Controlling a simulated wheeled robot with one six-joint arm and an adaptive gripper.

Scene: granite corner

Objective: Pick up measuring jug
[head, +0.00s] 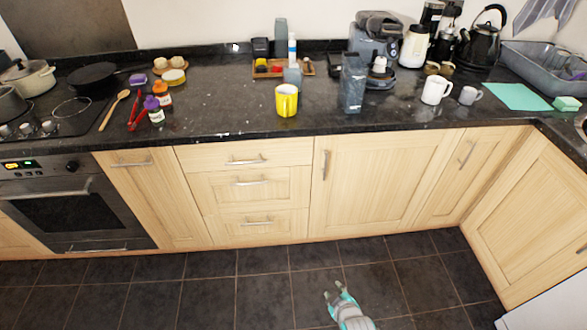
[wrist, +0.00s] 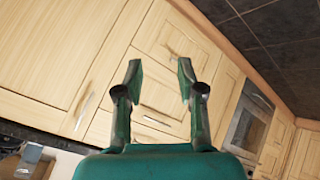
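No vessel on the counter is clearly a measuring jug. A yellow cup-like vessel with a white inside (head: 286,101) stands upright near the counter's front edge, mid-counter. A white vessel with a handle (head: 434,91) stands farther right, with a smaller grey mug (head: 469,95) beside it. My gripper (head: 333,291) is low in front of the cabinets, over the dark floor and well apart from all of these. The wrist view shows my gripper (wrist: 159,70) with its fingers apart and nothing between them, facing cabinet fronts.
A dark grey box (head: 352,84) stands right of the yellow vessel, and a wooden tray with small items (head: 262,73) lies behind it. A kettle (head: 484,42) and dish rack (head: 545,68) are right. Bare counter lies left of the yellow vessel.

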